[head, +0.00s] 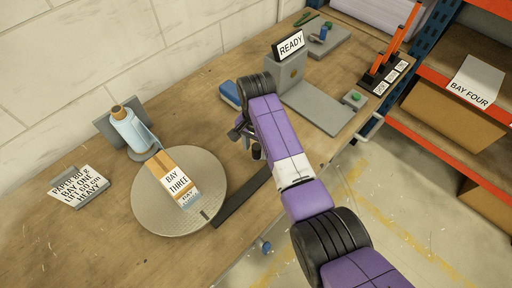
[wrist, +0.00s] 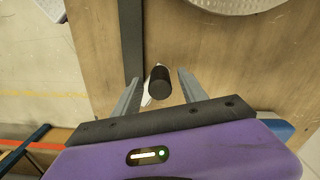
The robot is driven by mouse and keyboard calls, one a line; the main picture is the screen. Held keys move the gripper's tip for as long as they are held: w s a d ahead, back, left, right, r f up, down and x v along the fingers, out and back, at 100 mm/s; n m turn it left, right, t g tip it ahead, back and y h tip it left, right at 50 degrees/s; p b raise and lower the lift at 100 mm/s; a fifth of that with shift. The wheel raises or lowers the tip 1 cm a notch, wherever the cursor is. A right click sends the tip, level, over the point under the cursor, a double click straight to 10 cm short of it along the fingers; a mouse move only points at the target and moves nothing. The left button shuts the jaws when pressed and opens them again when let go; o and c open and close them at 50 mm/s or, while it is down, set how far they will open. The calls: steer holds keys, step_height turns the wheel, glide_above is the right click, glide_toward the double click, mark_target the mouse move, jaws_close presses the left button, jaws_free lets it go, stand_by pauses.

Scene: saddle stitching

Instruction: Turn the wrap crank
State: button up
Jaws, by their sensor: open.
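A dark upright cylindrical knob (wrist: 160,82), which looks like the crank's handle, stands between the fingers of my gripper (wrist: 161,72) in the wrist view. The fingers are open, with a visible gap on each side of the knob. A pale strip shows beside the knob's base, mostly hidden. In the head view my gripper (head: 246,138) points down over the bench, right of the round turntable (head: 150,213), and the knob (head: 256,152) shows just beside it. A carton (head: 172,177) marked BAY THREE lies on the turntable, with a blue film roll (head: 130,130) behind it.
A long black bar (head: 242,198) lies on the bench between the turntable and the front edge; it also shows in the wrist view (wrist: 131,40). A grey stand with a READY sign (head: 290,45) is beyond my arm. A PAPER label block (head: 79,187) sits at left. Shelving stands right.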

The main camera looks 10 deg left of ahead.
steer(key=shift+f, duration=0.4)
jaws_close()
stand_by(1.2)
